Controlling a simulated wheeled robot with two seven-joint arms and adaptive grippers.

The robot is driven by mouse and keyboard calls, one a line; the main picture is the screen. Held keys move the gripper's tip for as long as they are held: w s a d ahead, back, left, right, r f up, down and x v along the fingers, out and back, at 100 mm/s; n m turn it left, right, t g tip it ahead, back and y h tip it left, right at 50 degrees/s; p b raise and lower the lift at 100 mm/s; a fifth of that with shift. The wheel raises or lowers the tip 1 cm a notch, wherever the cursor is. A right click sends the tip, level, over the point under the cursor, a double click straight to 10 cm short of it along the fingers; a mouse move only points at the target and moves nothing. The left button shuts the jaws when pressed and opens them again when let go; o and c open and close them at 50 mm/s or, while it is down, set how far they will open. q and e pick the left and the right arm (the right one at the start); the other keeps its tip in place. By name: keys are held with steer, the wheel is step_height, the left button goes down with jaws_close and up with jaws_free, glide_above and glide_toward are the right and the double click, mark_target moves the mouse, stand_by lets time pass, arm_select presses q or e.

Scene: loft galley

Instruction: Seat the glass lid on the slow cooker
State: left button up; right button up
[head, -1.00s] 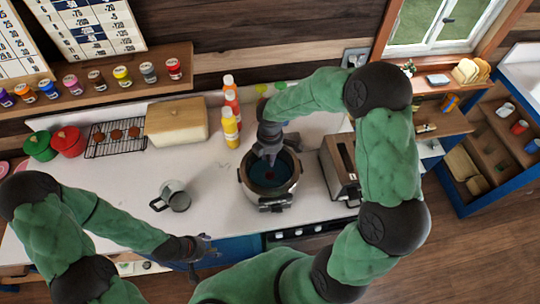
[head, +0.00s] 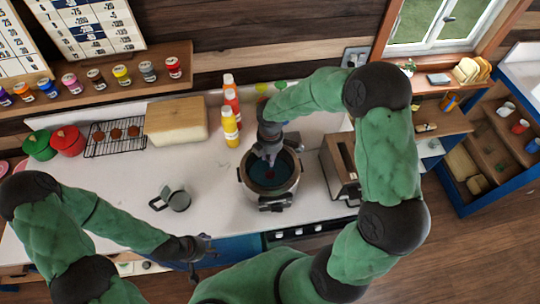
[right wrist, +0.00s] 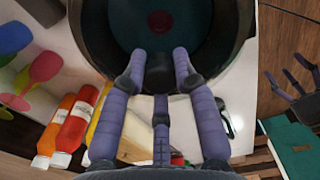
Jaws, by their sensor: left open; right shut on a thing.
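The slow cooker (head: 269,203), a round pot with a dark rim and side handles, stands near the counter's front edge. My right gripper (head: 268,158) is over its back part, fingers pointing down. In the right wrist view, the fingertips (right wrist: 160,62) are shut over the pot opening, on what seems to be the glass lid's dark knob. The clear lid's edge is hard to make out, so I cannot tell whether it touches the cooker rim. A dark teal inside with a red spot shows below. My left gripper (head: 207,246) is open and empty at the counter's front edge.
A toaster (head: 341,167) stands close to the right of the cooker. Sauce bottles (head: 230,128) stand behind it to the left. The counter between mug and cooker is clear.

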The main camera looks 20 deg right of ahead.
steer(key=shift+f, duration=0.2)
stand_by(0.5)
steer(key=o, duration=1.1)
steer(key=shift+r+p, duration=2.45)
steer(key=shift+r, duration=1.1)
